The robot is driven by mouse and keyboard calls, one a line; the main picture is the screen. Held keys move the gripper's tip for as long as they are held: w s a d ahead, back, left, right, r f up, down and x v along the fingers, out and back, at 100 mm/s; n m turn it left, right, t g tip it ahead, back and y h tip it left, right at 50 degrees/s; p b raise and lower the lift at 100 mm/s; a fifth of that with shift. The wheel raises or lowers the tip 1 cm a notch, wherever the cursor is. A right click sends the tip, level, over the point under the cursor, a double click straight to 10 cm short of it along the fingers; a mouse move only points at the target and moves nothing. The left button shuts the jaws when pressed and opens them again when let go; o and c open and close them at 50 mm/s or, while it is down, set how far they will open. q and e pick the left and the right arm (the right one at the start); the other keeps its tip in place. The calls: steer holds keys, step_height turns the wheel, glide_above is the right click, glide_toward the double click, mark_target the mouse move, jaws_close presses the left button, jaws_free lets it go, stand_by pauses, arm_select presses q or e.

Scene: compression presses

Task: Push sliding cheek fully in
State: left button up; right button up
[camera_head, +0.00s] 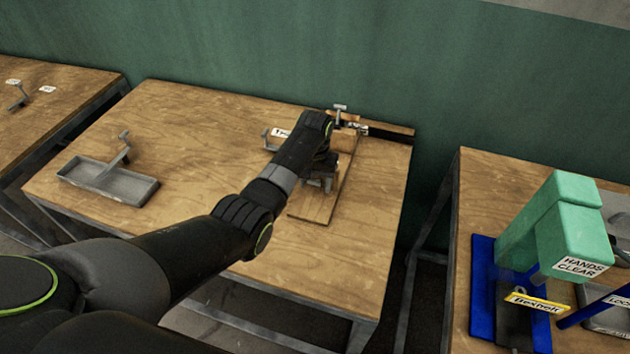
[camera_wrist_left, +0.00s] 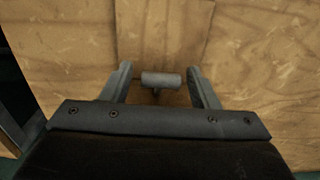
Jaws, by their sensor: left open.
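A wooden press fixture stands at the back right of the middle table, with a pale board (camera_head: 313,207) running toward the front. My left arm hides much of it, and I cannot tell the sliding cheek clearly from the other parts. My left gripper (camera_head: 318,184) points down over the board. In the left wrist view my left gripper (camera_wrist_left: 158,72) is open, with a grey cylindrical handle (camera_wrist_left: 161,79) between its fingers. Clear gaps show on both sides of the handle. My right gripper is not in view.
A dark rail (camera_head: 388,132) and a grey T-handle (camera_head: 340,107) are at the fixture's back. A grey tray (camera_head: 140,190) with an upright handle sits at left on the table (camera_head: 210,130). A green and blue press (camera_head: 568,225) stands on the right table. The table's front middle is clear.

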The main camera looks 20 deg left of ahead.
arm_select(q)
step_height(320, 180, up, 17)
steer(key=p, duration=0.3)
steer(key=shift+r+p, duration=0.2)
steer(key=shift+p, duration=0.15)
stand_by(0.4)
